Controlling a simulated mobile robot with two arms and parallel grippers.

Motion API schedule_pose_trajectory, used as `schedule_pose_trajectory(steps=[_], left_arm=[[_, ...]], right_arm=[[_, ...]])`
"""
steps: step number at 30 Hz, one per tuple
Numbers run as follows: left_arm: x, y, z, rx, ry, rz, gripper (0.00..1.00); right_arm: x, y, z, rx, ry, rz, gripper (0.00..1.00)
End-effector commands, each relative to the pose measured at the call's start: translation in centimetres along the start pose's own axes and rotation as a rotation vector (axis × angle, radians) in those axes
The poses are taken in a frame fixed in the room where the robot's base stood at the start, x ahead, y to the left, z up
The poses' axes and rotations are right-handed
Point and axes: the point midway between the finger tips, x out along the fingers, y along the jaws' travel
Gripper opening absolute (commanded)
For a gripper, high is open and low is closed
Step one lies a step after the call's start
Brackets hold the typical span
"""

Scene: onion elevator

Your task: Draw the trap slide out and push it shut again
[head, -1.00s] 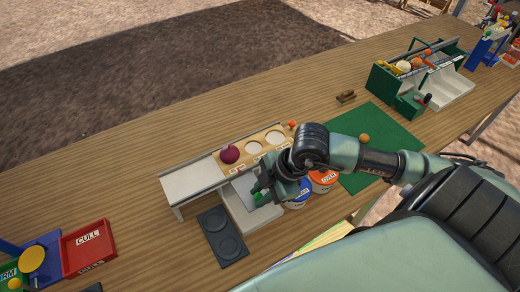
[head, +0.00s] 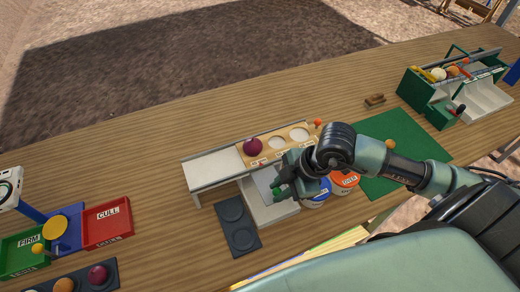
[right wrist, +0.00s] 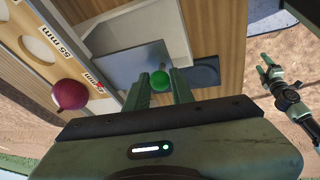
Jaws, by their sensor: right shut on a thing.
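The trap slide (right wrist: 132,70) is a flat grey plate with a round green knob (right wrist: 160,81), at the front of the sizing stand. My right gripper (right wrist: 162,88) is shut on the knob, with a finger on each side of it. In the head view my right gripper (head: 280,190) hides part of the slide (head: 262,181), which sits above a pale tray (head: 272,212). How far the slide is drawn is hard to tell. My left gripper (right wrist: 267,66) shows in the right wrist view, away from the stand, with its fingers apart.
A purple onion (head: 253,146) rests on the wooden gauge board (head: 265,157). A dark two-ring pad (head: 236,226) lies in front of the stand. Labelled tubs (head: 343,181) stand close to my right gripper. A red CULL tray (head: 107,222) is at left; bare table lies behind the stand.

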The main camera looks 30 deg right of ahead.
Motion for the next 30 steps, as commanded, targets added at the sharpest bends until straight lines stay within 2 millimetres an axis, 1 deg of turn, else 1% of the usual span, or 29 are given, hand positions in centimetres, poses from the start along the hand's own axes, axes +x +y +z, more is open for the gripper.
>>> schedule_pose_trajectory(steps=[1,3,30], left_arm=[[0.1,0.0,0.0,0.000,0.000,0.000,0.62],[0.1,0.0,0.0,0.000,0.000,0.000,0.62],[0.6,0.0,0.1,0.000,0.000,0.000,0.62]], right_arm=[[0.4,-0.1,0.2,0.004,-0.004,-0.011,0.00],[0.5,0.3,0.2,0.005,-0.005,-0.010,0.00],[1.8,5.8,-0.5,0.003,-0.003,-0.002,0.00]])
